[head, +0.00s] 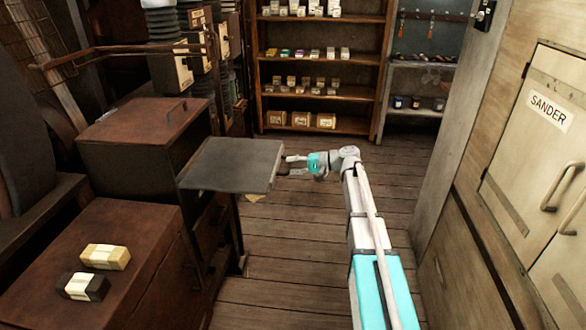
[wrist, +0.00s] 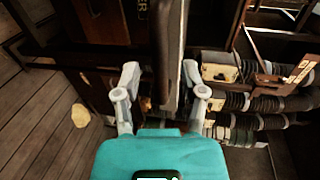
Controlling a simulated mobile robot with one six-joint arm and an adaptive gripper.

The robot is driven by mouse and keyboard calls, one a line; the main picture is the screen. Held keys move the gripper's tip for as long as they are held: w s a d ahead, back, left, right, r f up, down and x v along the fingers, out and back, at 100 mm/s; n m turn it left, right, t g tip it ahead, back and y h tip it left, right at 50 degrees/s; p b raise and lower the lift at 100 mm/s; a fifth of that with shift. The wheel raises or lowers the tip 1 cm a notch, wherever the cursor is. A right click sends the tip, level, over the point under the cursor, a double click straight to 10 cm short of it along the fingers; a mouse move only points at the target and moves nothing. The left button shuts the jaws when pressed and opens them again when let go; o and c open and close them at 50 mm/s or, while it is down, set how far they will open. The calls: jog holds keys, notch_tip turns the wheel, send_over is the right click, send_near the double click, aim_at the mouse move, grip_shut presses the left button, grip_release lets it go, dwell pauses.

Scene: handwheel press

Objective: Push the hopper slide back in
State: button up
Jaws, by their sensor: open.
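The hopper slide appears to be the dark grey flat plate (head: 232,165), which sticks out to the right from the brown machine at the left of the head view. My gripper (head: 287,166) is at the plate's right edge, with its fingers pointing left toward it. In the wrist view the plate (wrist: 169,45) shows nearly edge-on, as an upright dark band between the two spread fingers of my gripper (wrist: 160,82). The gripper is open and holds nothing. I cannot tell whether a finger touches the plate. The slide's inner end is hidden at the machine.
Two small blocks (head: 105,257) (head: 83,287) lie on the brown top at front left. Shelves (head: 318,95) stand at the back, a SANDER cabinet (head: 535,140) at right.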

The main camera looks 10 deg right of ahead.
jog(key=shift+w+a+f, duration=0.15)
jog(key=shift+w+a, duration=0.05)
jog(key=shift+a, duration=0.45)
grip_shut()
